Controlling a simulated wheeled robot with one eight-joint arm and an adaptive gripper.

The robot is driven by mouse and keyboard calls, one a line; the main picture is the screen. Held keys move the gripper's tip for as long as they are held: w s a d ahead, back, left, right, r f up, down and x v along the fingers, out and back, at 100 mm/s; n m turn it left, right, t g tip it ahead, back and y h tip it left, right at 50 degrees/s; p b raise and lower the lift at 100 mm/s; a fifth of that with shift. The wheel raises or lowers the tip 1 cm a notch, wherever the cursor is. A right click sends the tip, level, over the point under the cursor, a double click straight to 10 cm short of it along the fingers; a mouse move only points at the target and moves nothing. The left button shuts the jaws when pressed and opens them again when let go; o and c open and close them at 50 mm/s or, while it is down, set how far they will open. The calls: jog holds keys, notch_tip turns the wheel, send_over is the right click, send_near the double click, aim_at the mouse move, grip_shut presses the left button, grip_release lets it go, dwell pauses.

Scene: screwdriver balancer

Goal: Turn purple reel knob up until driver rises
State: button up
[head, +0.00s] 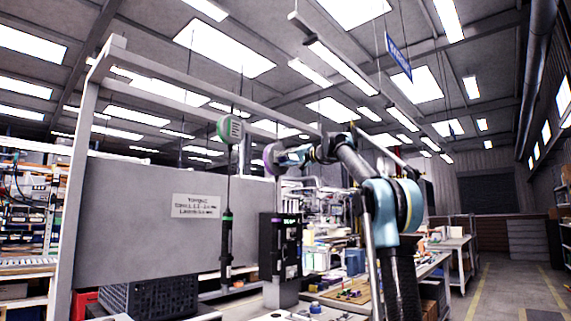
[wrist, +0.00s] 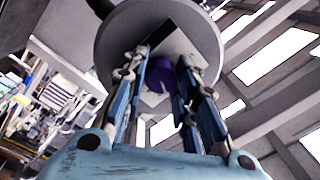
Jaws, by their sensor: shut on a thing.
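The purple-rimmed reel (head: 272,158) hangs from the overhead rail in the head view. In the wrist view its grey round face (wrist: 118,42) fills the top middle, with the purple knob (wrist: 159,76) at its centre. My gripper (wrist: 158,88) is shut on the knob, with one blue finger on each side. In the head view my gripper (head: 284,157) reaches the reel from the right. Below the reel a dark upright shape stands by a black box (head: 292,245); I cannot clearly tell the purple reel's driver from it.
A green-rimmed reel (head: 229,129) hangs to the left, with a black, green-banded driver (head: 227,245) below it. A grey panel (head: 130,225) with a white sign (head: 196,206) stands behind. A dark crate (head: 150,297) is at lower left. A workbench with parts lies right of the box.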

jog(key=shift+w+f, duration=0.1)
jog(key=o, duration=1.1)
jog(key=shift+w+d, duration=0.1)
jog(key=v, duration=1.2)
jog(key=shift+f, duration=0.1)
jog(key=shift+f, duration=0.1)
